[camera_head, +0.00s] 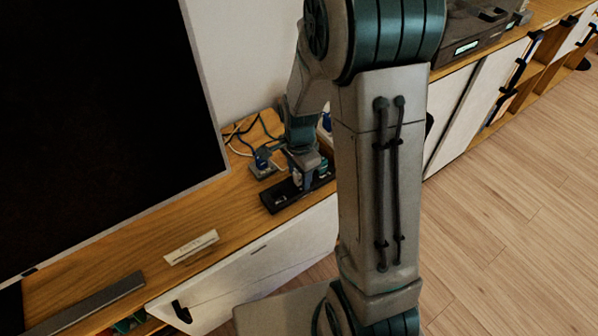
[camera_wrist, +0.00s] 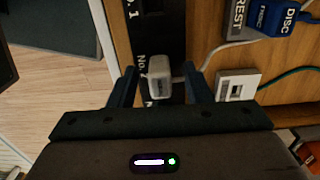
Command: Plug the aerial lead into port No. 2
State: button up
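A white plug (camera_wrist: 159,77) sits on the black port strip (camera_wrist: 158,28), between my gripper's fingers. A pale lead leaves it to the right. The strip bears the labels "No. 1" and, beside the plug, a partly covered "No."; whether the plug is fully seated I cannot tell. My gripper (camera_wrist: 160,84) is open, with a finger on either side of the plug and a visible gap to each. In the head view my gripper (camera_head: 304,180) is low over the strip (camera_head: 276,202) on the wooden cabinet, hiding the plug.
A large dark screen (camera_head: 95,110) stands left. A white label plate (camera_head: 191,247) lies nearer on the cabinet top (camera_head: 150,240).

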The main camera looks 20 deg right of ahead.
notch_tip(320, 180, up, 14)
jog(key=p, duration=0.3)
jog(key=shift+p, duration=0.3)
jog(key=shift+f, duration=0.1)
jog(key=s+r+n+t+p, duration=0.1)
jog(key=s+r+n+p, duration=0.6)
jog(key=r, duration=0.5)
jog(key=s+r+n+t+p, duration=0.1)
jog(key=s+r+n+p, duration=0.5)
jog(key=r+p, duration=0.4)
notch_tip(320, 180, up, 2)
jog(key=shift+s+r+n+t, duration=0.1)
jog(key=shift+s+n+t, duration=0.3)
jog(key=shift+n, duration=0.2)
jog(key=shift+c, duration=1)
jog(key=shift+d, duration=0.1)
